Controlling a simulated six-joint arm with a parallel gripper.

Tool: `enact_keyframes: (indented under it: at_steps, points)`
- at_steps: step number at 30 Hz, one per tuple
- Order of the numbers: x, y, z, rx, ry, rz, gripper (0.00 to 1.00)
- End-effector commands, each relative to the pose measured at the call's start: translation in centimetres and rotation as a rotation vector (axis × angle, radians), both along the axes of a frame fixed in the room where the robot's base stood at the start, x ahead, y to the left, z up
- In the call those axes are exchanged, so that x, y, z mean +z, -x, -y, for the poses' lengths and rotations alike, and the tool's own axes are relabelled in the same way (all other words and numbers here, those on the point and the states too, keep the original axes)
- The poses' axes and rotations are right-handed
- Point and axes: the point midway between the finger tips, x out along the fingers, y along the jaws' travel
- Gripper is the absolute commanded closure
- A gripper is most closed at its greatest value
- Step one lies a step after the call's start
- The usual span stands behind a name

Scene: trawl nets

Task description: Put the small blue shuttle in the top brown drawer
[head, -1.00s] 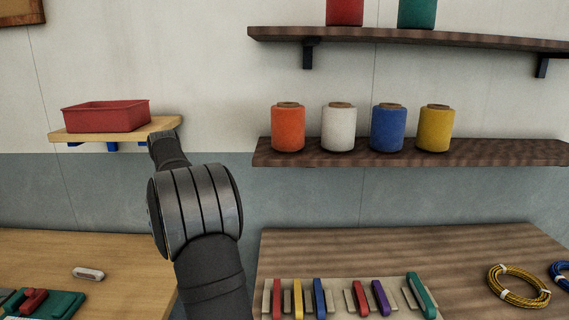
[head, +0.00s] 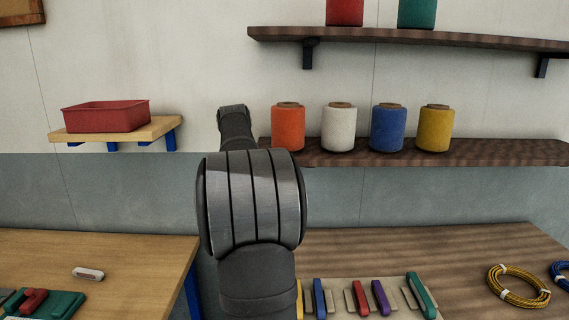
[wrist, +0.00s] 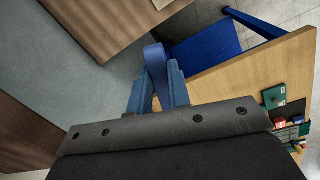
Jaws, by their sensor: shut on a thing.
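My gripper (wrist: 157,88) shows in the wrist view, with its two blue-grey fingers shut on a blue shuttle (wrist: 155,62). The shuttle stands out beyond the fingertips, and its lower part is hidden between them. In the head view only my arm shows; the gripper and the held shuttle are out of sight. Another blue shuttle (head: 319,296) lies on the pale rack on the dark table. No brown drawer can be made out for certain; brown wood surfaces show at the top and left of the wrist view.
The light wood table (head: 120,265) holds a white shuttle (head: 88,273) and a green tool (head: 55,305). The dark table (head: 420,250) bears the rack of coloured shuttles and coiled ropes (head: 518,286). A shelf (head: 500,152) with thread spools and a red bin (head: 105,117) are behind.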

Motion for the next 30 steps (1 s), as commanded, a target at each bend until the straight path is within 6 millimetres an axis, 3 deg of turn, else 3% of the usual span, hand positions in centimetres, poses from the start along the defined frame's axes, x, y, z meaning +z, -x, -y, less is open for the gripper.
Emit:
enact_keyframes:
  at_steps: [9, 15, 21, 30]
  points:
    - [0.2, 0.1, 6.3, -0.116, 0.02, 0.013, 1.0]
    - [0.1, 0.0, 9.0, -0.169, 0.03, 0.02, 1.0]
    - [0.0, 0.1, 10.0, -0.19, 0.034, 0.022, 1.0]
    - [0.0, 0.1, 10.1, -0.191, 0.034, 0.022, 1.0]
